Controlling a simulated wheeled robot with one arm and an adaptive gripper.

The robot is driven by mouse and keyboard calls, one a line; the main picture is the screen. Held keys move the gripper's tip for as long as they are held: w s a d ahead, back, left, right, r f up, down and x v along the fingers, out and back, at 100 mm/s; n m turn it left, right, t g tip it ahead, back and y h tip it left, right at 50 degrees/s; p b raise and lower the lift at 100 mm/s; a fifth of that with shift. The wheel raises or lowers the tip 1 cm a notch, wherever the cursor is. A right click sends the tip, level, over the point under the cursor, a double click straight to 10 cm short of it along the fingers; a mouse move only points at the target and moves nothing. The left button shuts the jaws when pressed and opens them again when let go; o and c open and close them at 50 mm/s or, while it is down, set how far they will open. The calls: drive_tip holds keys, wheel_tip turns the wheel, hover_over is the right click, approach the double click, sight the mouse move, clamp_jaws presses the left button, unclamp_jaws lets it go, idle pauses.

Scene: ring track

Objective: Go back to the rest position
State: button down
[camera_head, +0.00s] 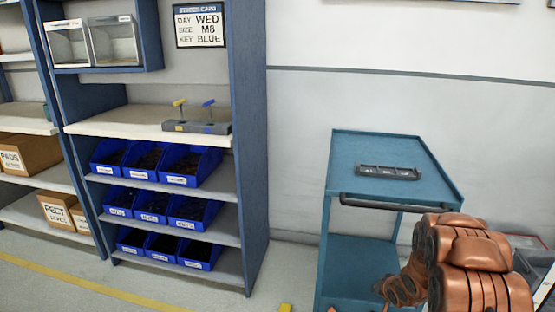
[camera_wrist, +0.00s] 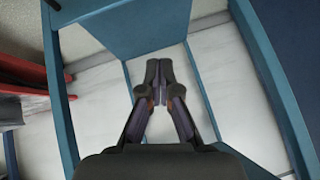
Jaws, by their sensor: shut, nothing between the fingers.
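My gripper (camera_wrist: 160,72) is shut and empty in the wrist view, with its two dark fingertips together. Behind it are the blue frame and a blue panel of the cart (camera_wrist: 130,22), with pale floor between. In the head view my copper-coloured arm is folded at the lower right, in front of the blue cart (camera_head: 378,150). The gripper itself cannot be made out in the head view.
A dark tray (camera_head: 388,172) lies on the cart top. At left stands a blue shelf unit (camera_head: 250,150) with several blue bins (camera_head: 190,165) and a grey block (camera_head: 197,127) holding yellow and blue keys.

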drive_tip(key=s+a+r+g+h+p, duration=0.1)
drive_tip(key=s+r+g+p, duration=0.15)
drive_tip(key=s+r, duration=0.55)
drive_tip(key=s+a+r+n+g+h+p, duration=0.1)
drive_tip(key=s+r+p, duration=0.25)
drive_tip(key=r, duration=0.75)
drive_tip(key=s+a+r+g+h+p, duration=0.1)
drive_tip(key=s+r+p, duration=0.35)
drive_tip(key=r, duration=0.55)
drive_tip(key=s+a+r+n+g+y+p, duration=0.1)
drive_tip(key=s+a+r, duration=0.3)
drive_tip(key=s, duration=0.6)
drive_tip(key=s+a+r+n+g+y+p, duration=0.1)
drive_tip(key=s+a+r+p, duration=0.3)
drive_tip(key=s+r, duration=0.4)
drive_tip(key=s+a+r+n+g+p, duration=0.1)
drive_tip(key=s+a+r+g+p, duration=0.2)
drive_tip(key=s, duration=1)
wheel_tip(320, 180, up, 4)
drive_tip(key=shift+a+f+y, duration=0.25)
drive_tip(key=shift+a+y, duration=0.15)
drive_tip(key=shift+a, duration=0.35)
